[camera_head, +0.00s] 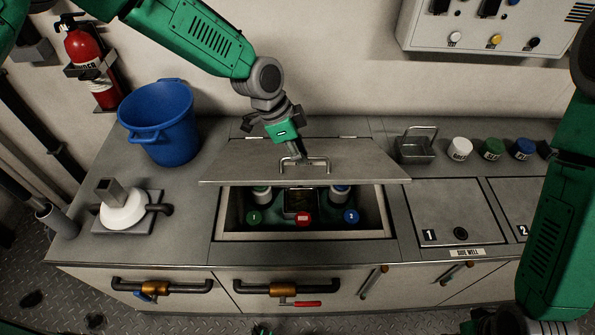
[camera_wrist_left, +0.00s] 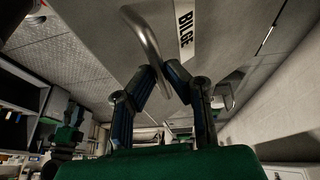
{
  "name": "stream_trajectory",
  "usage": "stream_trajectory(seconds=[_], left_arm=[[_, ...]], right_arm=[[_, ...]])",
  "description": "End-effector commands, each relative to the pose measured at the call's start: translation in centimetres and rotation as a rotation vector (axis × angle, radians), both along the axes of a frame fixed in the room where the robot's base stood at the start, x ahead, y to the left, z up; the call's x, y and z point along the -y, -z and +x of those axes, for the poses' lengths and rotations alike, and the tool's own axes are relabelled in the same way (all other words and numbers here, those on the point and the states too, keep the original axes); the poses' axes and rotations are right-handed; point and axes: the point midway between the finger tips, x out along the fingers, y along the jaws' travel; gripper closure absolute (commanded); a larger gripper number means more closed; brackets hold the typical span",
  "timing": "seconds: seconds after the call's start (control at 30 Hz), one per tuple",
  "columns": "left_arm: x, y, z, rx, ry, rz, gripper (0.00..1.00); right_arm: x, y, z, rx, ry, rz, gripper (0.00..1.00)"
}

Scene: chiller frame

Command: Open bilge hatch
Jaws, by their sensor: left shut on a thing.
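The bilge hatch (camera_head: 235,168) is a grey metal lid, raised and tilted on its rear hinges above an open well (camera_head: 305,235). My left gripper (camera_head: 303,158) is shut on the lid's bar handle (camera_head: 318,167). In the left wrist view the fingers (camera_wrist_left: 168,80) close around the curved metal handle (camera_wrist_left: 145,42), beside the lid's BILGE label (camera_wrist_left: 186,35). Inside the well are a green cap marked 1 (camera_head: 255,217), a red cap (camera_head: 303,218) and a blue cap marked 2 (camera_head: 351,216). My right arm comes down at the right edge; its fingers are not visible.
A blue bucket (camera_head: 160,125) and a white round fitting (camera_head: 122,210) stand to the left. At right are a small metal basket (camera_head: 415,150), several capped jars (camera_head: 459,149) and closed hatch 1 (camera_head: 455,215). Pipe handles (camera_head: 285,289) line the front. A control panel (camera_head: 480,30) hangs behind.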

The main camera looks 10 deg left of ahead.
Motion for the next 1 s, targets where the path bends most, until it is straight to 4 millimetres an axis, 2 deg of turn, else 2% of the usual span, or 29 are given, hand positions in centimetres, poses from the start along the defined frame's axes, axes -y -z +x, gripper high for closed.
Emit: stream_trajectory(seconds=[0.03, 0.2, 0.7, 0.77, 0.8, 0.83, 1.0], left_arm=[[0.4, -1.0, 1.2, 0.021, -0.006, -0.014, 1.00], [0.2, -2.0, 2.2, 0.019, -0.006, -0.013, 1.00], [0.1, -2.2, 2.6, 0.016, -0.004, -0.010, 1.00], [0.1, -2.2, 2.6, 0.016, -0.004, -0.010, 1.00], [0.1, -2.2, 2.6, 0.016, -0.004, -0.010, 1.00], [0.1, -2.2, 2.6, 0.016, -0.004, -0.010, 1.00], [0.1, -2.2, 2.6, 0.016, -0.004, -0.009, 1.00]], right_arm=[[0.0, -0.2, 0.0, 0.000, 0.000, 0.000, 0.60], [0.0, -0.4, 0.0, 0.000, 0.000, 0.000, 0.60], [0.0, -0.4, 0.0, 0.000, 0.000, 0.000, 0.60], [0.0, -0.4, 0.0, 0.000, 0.000, 0.000, 0.81], [0.0, -0.4, 0.0, 0.000, 0.000, 0.000, 0.95], [0.0, -0.4, 0.0, 0.000, 0.000, 0.000, 1.00], [0.0, -0.2, 0.0, 0.004, 0.018, 0.013, 1.00]])
